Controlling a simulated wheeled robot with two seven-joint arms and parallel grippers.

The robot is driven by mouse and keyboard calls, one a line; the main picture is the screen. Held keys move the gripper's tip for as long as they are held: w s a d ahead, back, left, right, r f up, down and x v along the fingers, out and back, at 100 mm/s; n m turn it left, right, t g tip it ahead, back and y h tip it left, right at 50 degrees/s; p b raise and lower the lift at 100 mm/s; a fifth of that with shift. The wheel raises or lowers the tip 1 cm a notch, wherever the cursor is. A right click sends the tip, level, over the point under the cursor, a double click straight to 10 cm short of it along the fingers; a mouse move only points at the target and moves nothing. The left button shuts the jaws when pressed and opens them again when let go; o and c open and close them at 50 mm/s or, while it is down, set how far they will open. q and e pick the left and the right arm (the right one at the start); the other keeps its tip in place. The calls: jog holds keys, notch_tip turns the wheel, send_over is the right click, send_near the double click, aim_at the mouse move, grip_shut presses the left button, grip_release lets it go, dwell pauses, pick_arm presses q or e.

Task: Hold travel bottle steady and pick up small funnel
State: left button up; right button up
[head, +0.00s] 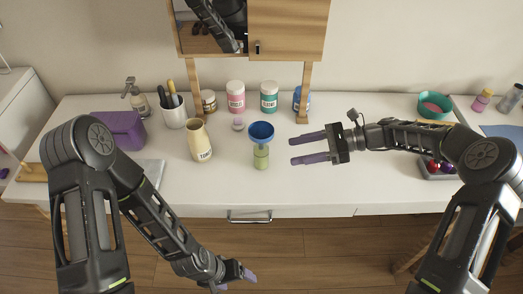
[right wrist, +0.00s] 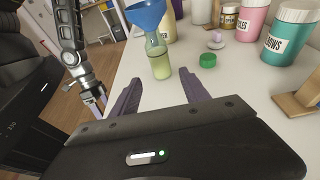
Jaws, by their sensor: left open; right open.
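The travel bottle (head: 261,158) is small and clear with pale green contents, upright on the white counter. The blue small funnel (head: 261,131) sits on top of its mouth. In the right wrist view the bottle (right wrist: 159,62) stands just beyond my fingertips, with the funnel (right wrist: 146,13) at the top edge. My right gripper (head: 291,151) is open and empty, a short way right of the bottle, pointing at it. My left gripper (head: 237,281) is open and low in front of the counter, away from both; it also shows in the right wrist view (right wrist: 95,101).
A green cap (right wrist: 208,60) lies right of the bottle. A cream pitcher (head: 200,143) stands to its left. Pink (head: 236,97) and teal (head: 269,97) jars stand behind, near a wooden post (head: 305,90). The counter in front of the bottle is clear.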

aim_at(265, 157)
jog(key=shift+b+x, duration=1.05)
jog(key=shift+x, duration=4)
jog(key=shift+c, duration=0.5)
